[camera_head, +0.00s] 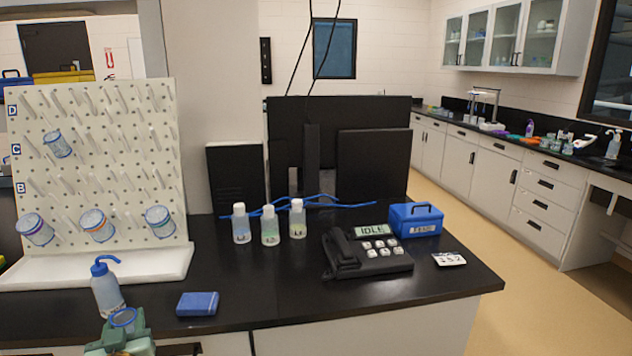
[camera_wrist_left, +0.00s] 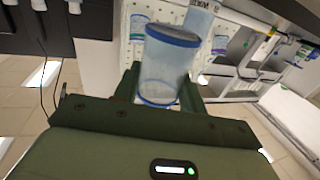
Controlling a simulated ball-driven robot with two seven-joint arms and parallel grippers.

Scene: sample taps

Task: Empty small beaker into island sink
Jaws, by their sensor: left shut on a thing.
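My left gripper (camera_head: 122,331) is at the bottom left of the head view, shut on a small clear beaker (camera_head: 123,317) with a blue rim, in front of the island bench edge. In the left wrist view the beaker (camera_wrist_left: 168,72) stands between the two green fingers, its wide blue rim away from the palm. It looks roughly upright in the head view; I cannot tell what is inside. The island sink is not visible in either view. My right gripper is not in view.
A white peg rack (camera_head: 95,165) holds several beakers. On the black island top (camera_head: 290,270) are a blue-capped wash bottle (camera_head: 106,292), a blue box (camera_head: 198,304), several white-capped bottles (camera_head: 270,226), a black keypad device (camera_head: 368,252) and a blue case (camera_head: 416,220). The front middle is clear.

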